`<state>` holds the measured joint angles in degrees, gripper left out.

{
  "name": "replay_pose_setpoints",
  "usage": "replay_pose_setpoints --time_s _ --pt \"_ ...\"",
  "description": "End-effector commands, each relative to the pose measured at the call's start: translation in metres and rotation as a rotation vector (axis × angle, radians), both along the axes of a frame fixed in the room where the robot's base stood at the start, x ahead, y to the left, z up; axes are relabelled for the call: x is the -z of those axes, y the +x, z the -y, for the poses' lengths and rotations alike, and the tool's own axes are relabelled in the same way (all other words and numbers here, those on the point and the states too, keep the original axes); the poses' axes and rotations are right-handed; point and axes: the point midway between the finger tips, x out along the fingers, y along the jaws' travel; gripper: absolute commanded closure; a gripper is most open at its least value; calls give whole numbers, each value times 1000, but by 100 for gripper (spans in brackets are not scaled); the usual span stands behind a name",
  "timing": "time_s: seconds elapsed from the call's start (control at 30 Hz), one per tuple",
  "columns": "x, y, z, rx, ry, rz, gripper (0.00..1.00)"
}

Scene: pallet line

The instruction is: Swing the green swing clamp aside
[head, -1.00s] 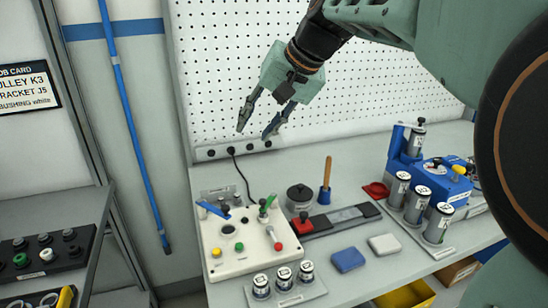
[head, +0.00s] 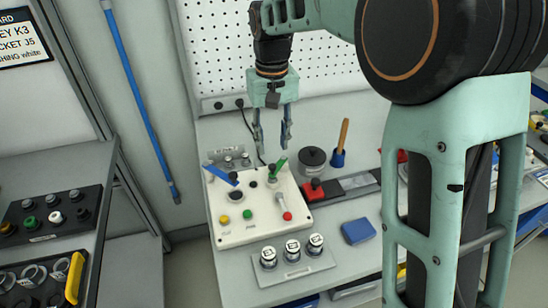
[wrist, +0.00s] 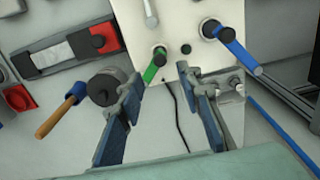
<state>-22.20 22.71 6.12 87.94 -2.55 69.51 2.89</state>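The green swing clamp (head: 279,167) is a green lever with a dark knob on the back right of a pale fixture plate (head: 245,229). It also shows in the wrist view (wrist: 153,68), close to my fingertips. My gripper (head: 272,143) points down above the back of the plate, near the green clamp. In the wrist view my gripper (wrist: 158,78) is open and empty, with the green lever between the lines of the two fingers. I cannot tell the height of the fingertips above the lever.
A blue swing clamp (head: 222,176) sits on the left of the same plate. A dark round pot (head: 312,160) and a tool with a wooden handle (head: 343,135) stand to the right. Several labelled cylinders (head: 292,250) stand in front.

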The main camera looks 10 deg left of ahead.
Motion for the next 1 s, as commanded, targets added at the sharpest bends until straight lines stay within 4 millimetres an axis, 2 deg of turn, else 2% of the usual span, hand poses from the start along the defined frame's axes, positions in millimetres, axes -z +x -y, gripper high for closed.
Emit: replay_pose_setpoints --time_s 0.1,0.3,0.5,0.77,1.0 --pt "26 -1 0 0 -2 -4 67" --pt "56 -1 0 0 0 -3 67" --pt "69 0 0 1 1 0 67" --pt "70 0 0 1 1 0 67" --pt "70 0 0 1 1 0 93"
